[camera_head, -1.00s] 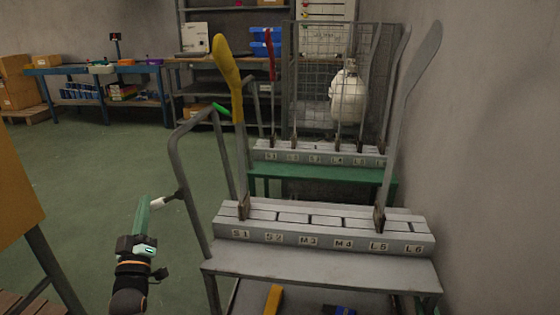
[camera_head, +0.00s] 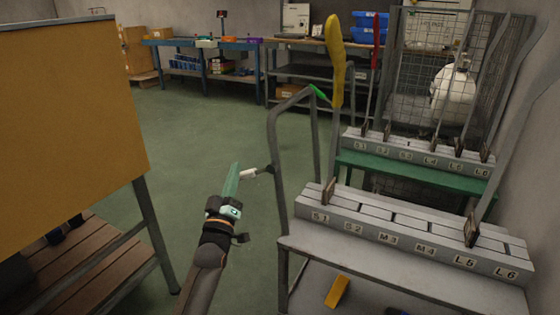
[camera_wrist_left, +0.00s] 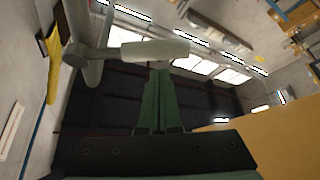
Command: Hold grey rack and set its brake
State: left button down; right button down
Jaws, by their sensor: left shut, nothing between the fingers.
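The grey rack (camera_head: 320,250), marked S1 to L6, stands at the lower right in the head view. Its tubular push frame (camera_head: 274,135) rises at its left side, and a short white grip (camera_head: 249,174) sticks out from it. My left gripper (camera_head: 235,168) is shut and empty, its green fingers beside the white grip. In the left wrist view the grip (camera_wrist_left: 155,50) crosses in front of the shut fingertips (camera_wrist_left: 160,67); I cannot tell if they touch. A yellow pedal-like piece (camera_head: 337,292) shows low under the rack; I cannot tell if it is the brake. My right gripper is out of view.
A yellow-brown board (camera_head: 70,110) on legs stands close on the left, above a wooden pallet (camera_head: 90,265). A green rack (camera_head: 410,172) stands behind the grey one, with a wire cage (camera_head: 420,60) beyond. Green floor (camera_head: 190,120) is open between.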

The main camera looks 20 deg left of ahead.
pick_arm(q)
jog(key=s+f, duration=0.2)
jog(key=s, duration=0.7)
jog(key=shift+f, duration=0.15)
jog(key=shift+s+d, duration=0.1)
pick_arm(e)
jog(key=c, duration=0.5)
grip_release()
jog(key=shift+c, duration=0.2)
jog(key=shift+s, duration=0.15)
